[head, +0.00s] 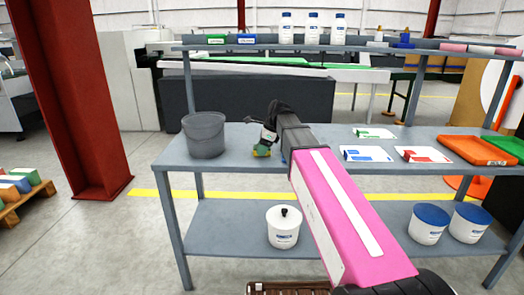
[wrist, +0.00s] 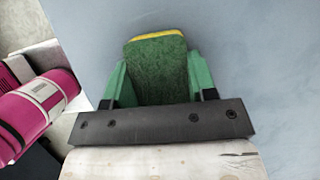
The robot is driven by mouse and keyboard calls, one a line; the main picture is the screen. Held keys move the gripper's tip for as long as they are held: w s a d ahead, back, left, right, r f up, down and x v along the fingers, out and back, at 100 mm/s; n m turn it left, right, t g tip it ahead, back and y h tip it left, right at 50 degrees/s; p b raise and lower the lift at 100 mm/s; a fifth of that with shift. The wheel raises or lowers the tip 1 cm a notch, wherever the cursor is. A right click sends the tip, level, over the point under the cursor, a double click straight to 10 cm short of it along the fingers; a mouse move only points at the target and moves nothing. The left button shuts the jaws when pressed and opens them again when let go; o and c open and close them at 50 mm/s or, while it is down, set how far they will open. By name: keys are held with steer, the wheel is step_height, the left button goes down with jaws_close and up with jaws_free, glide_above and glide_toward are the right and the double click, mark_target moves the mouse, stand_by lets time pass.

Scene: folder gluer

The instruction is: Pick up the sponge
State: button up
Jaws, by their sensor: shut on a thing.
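The sponge (wrist: 156,68) is green with a yellow layer along its far edge. In the wrist view it sits between the two green fingers of my gripper (wrist: 158,82), which touch it on both sides. In the head view my gripper (head: 263,147) is at the left half of the grey table, right of the bucket. The sponge shows there only as a small green and yellow patch (head: 262,153) under the gripper, at or just above the tabletop. I cannot tell whether it touches the table.
A grey bucket (head: 205,134) stands left of my gripper. Cards (head: 365,154) lie on the table at right, with an orange tray (head: 474,150) beyond. A shelf (head: 350,49) with bottles runs above the table's back. White tubs (head: 284,227) stand on the lower shelf.

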mark_target(256, 147)
steer(key=shift+r, duration=0.1)
steer(key=shift+r, duration=0.45)
steer(key=r, duration=0.3)
steer(key=shift+s+a+r, duration=0.25)
steer(key=shift+a, duration=0.05)
steer(key=s+a+r, duration=0.6)
steer(key=a, duration=0.3)
steer(key=shift+r, duration=0.2)
steer(key=shift+o, duration=0.3)
steer(key=shift+w, duration=0.1)
